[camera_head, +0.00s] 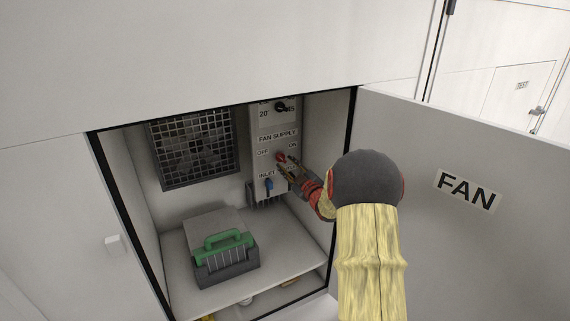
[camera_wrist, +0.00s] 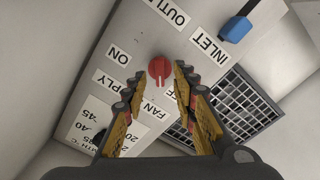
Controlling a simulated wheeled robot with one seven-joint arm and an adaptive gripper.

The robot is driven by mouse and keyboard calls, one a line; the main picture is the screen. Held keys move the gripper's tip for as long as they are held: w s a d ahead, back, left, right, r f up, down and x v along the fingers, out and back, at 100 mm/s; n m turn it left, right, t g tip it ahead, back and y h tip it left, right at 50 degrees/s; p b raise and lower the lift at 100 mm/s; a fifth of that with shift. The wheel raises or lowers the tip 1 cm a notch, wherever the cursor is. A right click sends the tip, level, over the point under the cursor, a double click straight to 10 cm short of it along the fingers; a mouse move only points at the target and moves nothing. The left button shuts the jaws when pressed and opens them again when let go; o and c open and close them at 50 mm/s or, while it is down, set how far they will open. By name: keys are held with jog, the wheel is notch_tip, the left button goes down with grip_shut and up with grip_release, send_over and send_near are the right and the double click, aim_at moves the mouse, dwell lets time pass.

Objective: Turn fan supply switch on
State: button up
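The red fan supply switch (camera_head: 281,157) is a rotary knob on a grey control panel (camera_head: 262,183) inside the open cabinet. OFF is printed to its left and ON to its right in the head view. The wrist view shows the panel upside down, with the red knob (camera_wrist: 159,71) and its raised ridge close to vertical. My gripper (camera_head: 285,165) is at the panel, and in the wrist view its fingers (camera_wrist: 157,74) are open on either side of the knob, with gaps showing. Contact cannot be told. The OFF label is mostly hidden behind a finger.
A blue inlet switch (camera_head: 268,185) sits below, and a black dial (camera_head: 282,107) above. A mesh grille (camera_head: 193,149) is on the back wall. A grey box with a green handle (camera_head: 226,247) stands on the shelf. The open FAN door (camera_head: 418,150) is at right.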

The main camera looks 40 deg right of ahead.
aim_at(281, 157)
jog(key=shift+x, duration=1.3)
jog(key=shift+c, duration=0.9)
grip_shut()
